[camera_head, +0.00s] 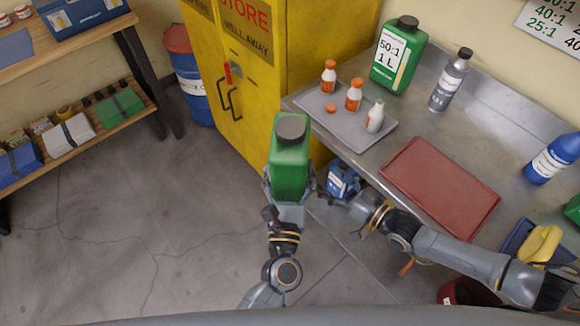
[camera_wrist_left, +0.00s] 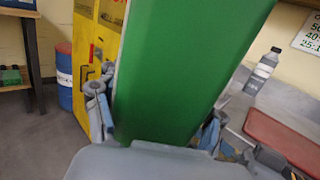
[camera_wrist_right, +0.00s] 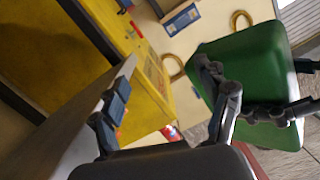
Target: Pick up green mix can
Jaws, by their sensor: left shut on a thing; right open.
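A green can (camera_head: 289,165) with a dark grey cap is held upright in my left gripper (camera_head: 289,186), in front of the yellow cabinet and left of the steel bench. In the left wrist view the can (camera_wrist_left: 180,70) fills the space between the two fingers. The right wrist view shows the can (camera_wrist_right: 250,60) tilted in the picture, with left fingers against it. My right gripper (camera_head: 335,193) is open and empty, close to the right of the can at the bench's front edge. Another green can (camera_head: 399,58), labelled 50:1 1 L, stands on the bench.
A grey tray (camera_head: 345,137) with small orange-and-white bottles, a grey bottle (camera_head: 451,80), a red tray (camera_head: 440,186) and a blue bottle (camera_head: 553,158) are on the bench. A yellow cabinet (camera_head: 310,45) stands behind the held can. Floor at left is clear.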

